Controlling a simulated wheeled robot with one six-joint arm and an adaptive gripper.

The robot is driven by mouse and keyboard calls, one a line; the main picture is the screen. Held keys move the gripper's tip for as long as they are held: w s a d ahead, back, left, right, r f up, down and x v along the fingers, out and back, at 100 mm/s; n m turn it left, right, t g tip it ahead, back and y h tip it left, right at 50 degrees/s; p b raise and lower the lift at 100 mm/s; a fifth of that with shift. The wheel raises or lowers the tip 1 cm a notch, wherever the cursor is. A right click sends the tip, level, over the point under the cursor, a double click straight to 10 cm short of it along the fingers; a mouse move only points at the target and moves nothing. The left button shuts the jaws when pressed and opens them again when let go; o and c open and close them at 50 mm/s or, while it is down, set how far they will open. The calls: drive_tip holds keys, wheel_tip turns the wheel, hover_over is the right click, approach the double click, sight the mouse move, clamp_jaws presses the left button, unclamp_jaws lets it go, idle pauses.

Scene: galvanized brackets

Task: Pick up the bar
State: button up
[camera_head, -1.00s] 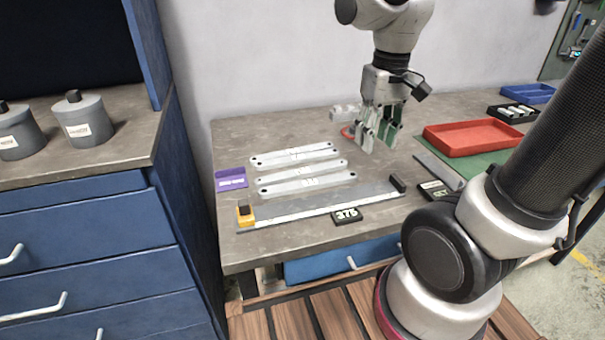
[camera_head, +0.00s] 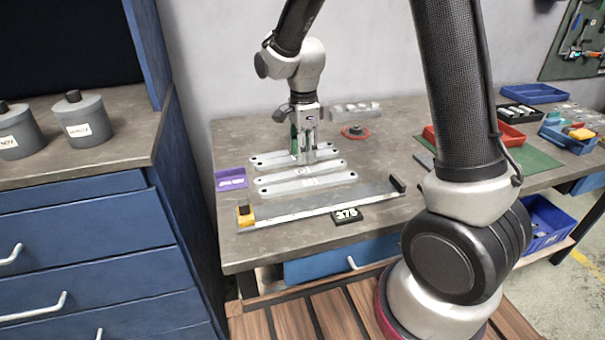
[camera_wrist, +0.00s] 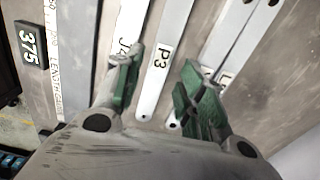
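Three pale metal bars with holes in their ends lie side by side on the workbench: the far bar (camera_head: 325,153), the middle bar (camera_head: 275,180) and the near bar (camera_head: 320,181). In the wrist view the middle bar (camera_wrist: 163,62), labelled P3, shows between the green-padded fingers. The bar to its left (camera_wrist: 130,22) and the bar to its right (camera_wrist: 238,35) also show there, their labels partly hidden. My gripper (camera_head: 303,155) is open and points down over the bars. It also shows in the wrist view (camera_wrist: 160,85), empty. I cannot tell its exact height above them.
A length gauge (camera_head: 300,213) with a yellow stop and a 375 plate (camera_head: 347,215) lies along the front. A purple tag (camera_head: 230,178) is at the left. A red round item (camera_head: 355,132) and clear packets (camera_head: 356,110) lie behind. Bins stand at the right.

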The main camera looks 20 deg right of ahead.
sight(303, 171)
wheel_tip(303, 171, down, 6)
drive_tip(key=shift+w+r, duration=0.1)
drive_tip(key=shift+w, duration=0.05)
drive_tip(key=shift+c, duration=0.3)
